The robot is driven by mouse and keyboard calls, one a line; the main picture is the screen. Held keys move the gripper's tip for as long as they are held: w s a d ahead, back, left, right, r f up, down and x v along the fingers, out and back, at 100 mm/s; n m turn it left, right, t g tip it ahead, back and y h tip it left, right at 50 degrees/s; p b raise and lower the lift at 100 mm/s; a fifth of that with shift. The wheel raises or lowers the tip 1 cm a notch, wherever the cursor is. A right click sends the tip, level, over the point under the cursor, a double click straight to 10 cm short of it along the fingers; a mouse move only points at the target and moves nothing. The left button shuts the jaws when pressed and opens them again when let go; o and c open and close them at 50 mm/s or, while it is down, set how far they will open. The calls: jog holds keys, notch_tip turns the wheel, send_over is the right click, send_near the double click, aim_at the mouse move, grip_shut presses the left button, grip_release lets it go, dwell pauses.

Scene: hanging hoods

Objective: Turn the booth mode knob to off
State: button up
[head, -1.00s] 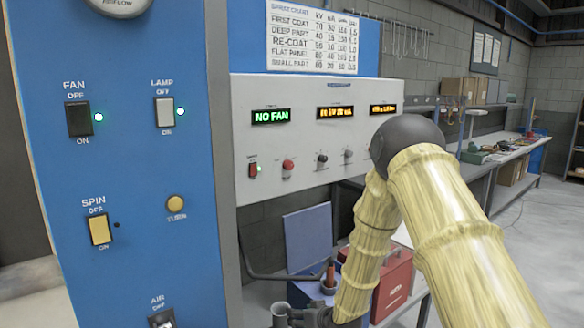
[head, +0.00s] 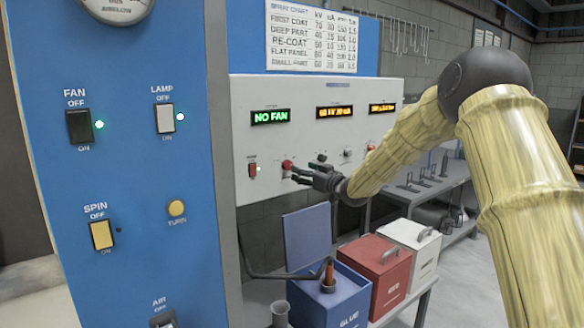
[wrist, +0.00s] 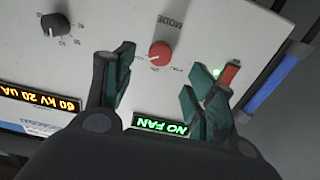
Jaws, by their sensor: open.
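The mode knob is a round red knob (head: 287,165) on the white control panel (head: 243,140). In the wrist view the red knob (wrist: 160,54) has the label MODE beside it, seen upside down, and a pale pointer mark at its left. My gripper (head: 295,174) is at the panel, close to the knob. In the wrist view my gripper (wrist: 158,64) is open, with one finger on each side of the knob in the picture. I cannot tell whether the fingertips reach around the knob or are still in front of it.
A red rocker switch (head: 252,169) with a green light sits left of the knob, close to one finger. A black knob (wrist: 55,24) is on the other side. The green display (head: 271,117) reads NO FAN. Blue, red and white boxes (head: 385,270) stand below.

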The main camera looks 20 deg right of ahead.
aim_at(290, 167)
jog(key=shift+p+x, duration=0.9)
jog(key=shift+x, duration=2.95)
jog(key=shift+c, duration=0.3)
jog(key=shift+f, duration=0.1)
jog(key=c, duration=1)
